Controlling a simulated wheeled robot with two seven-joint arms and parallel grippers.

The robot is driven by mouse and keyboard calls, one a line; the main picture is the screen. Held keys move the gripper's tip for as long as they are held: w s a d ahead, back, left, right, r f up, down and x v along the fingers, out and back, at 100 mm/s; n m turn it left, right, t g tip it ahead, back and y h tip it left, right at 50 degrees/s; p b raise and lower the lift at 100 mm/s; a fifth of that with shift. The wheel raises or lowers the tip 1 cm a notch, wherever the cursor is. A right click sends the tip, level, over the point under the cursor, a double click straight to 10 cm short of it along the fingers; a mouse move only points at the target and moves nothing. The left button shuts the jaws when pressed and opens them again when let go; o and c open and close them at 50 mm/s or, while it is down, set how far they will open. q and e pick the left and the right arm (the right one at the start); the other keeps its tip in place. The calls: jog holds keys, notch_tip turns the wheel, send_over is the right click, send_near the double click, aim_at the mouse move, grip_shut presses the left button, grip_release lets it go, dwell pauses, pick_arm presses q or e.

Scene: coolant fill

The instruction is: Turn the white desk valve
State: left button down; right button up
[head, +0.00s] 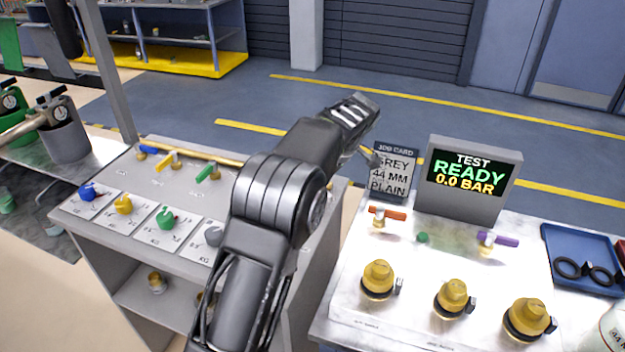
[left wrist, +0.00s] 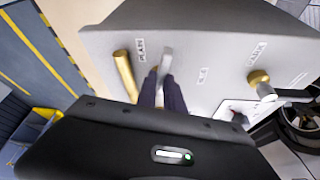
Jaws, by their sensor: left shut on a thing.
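The white desk valve shows in the left wrist view as a pale lever (left wrist: 167,58) standing up from the grey panel. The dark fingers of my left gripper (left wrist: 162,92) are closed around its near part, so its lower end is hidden. In the head view my left arm covers the place of the white valve and the gripper. Blue (head: 147,150), yellow (head: 166,160) and green (head: 206,172) levers stand in a row on the desk (head: 125,185) left of the arm. My right gripper is not in view.
Coloured knobs (head: 168,217) line the desk's front. Right of my arm, a bench holds a test screen (head: 470,178), a job card (head: 392,175), orange (head: 387,213) and purple (head: 497,239) valves, brass fittings (head: 378,278) and a blue tray (head: 570,237).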

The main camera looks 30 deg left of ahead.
pick_arm(q)
jog(key=shift+w+n+g+p, duration=0.25)
jog(key=shift+n+p, duration=0.3)
jog(key=shift+n, duration=0.15)
jog(key=shift+w+n+g+p, duration=0.25)
jog(key=shift+n+p, duration=0.3)
jog(key=shift+n, duration=0.15)
jog(key=c, duration=1.5)
grip_release()
jog(key=shift+o, duration=0.2)
jog(key=shift+r, duration=0.1)
